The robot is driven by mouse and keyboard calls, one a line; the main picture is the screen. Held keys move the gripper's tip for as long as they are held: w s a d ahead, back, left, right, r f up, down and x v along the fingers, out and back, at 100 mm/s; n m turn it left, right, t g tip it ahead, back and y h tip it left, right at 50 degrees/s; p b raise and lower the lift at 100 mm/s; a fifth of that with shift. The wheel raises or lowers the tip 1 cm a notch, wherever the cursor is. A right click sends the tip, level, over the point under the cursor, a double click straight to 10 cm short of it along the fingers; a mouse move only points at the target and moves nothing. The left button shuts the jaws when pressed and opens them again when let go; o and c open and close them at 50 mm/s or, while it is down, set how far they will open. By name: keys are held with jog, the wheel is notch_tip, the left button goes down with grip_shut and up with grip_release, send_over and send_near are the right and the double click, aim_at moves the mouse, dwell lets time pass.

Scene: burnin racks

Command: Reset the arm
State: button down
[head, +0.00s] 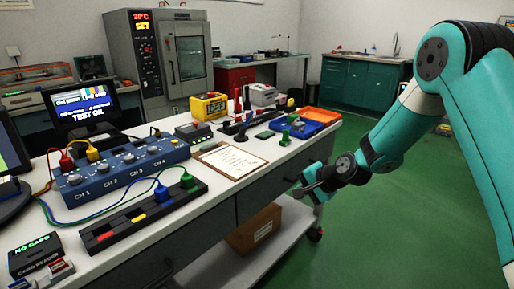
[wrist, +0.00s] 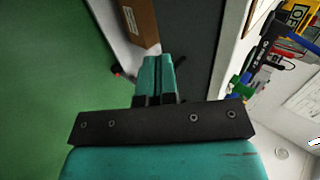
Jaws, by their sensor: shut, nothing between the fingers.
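My arm is teal with dark joints and reaches in from the right in the head view. My gripper (head: 302,192) is at the front edge of the workbench (head: 225,192), near its right end and below the top surface. In the wrist view my gripper (wrist: 159,62) shows its two teal fingers closed together with nothing between them. The bench's dark front and the floor lie beyond the fingers.
A blue four-channel box (head: 125,172), a dark strip with coloured plugs (head: 140,217), a clipboard (head: 230,160) and a blue tray (head: 290,127) are on the bench. A cardboard box (head: 254,230) sits on the lower shelf. Green floor (head: 400,220) is open at the right.

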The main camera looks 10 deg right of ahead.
jog(key=s+a+r+n+g, duration=0.2)
jog(key=s+a+r+n, duration=0.2)
jog(key=s+r, duration=0.25)
jog(key=s+a+r+n+g, duration=0.1)
jog(key=s+a+r+n, duration=0.3)
jog(key=s, duration=0.3)
jog(key=s+d+r+n+g+h, duration=0.15)
jog(key=s+r+n, duration=0.25)
jog(key=s, duration=0.7)
jog(key=s+r+n+g, duration=0.25)
jog(key=s+n, duration=0.25)
jog(key=s, duration=0.5)
notch_tip(320, 180, up, 13)
jog(key=p, duration=1.2)
jog(key=shift+s, duration=0.4)
jog(key=shift+a, duration=0.1)
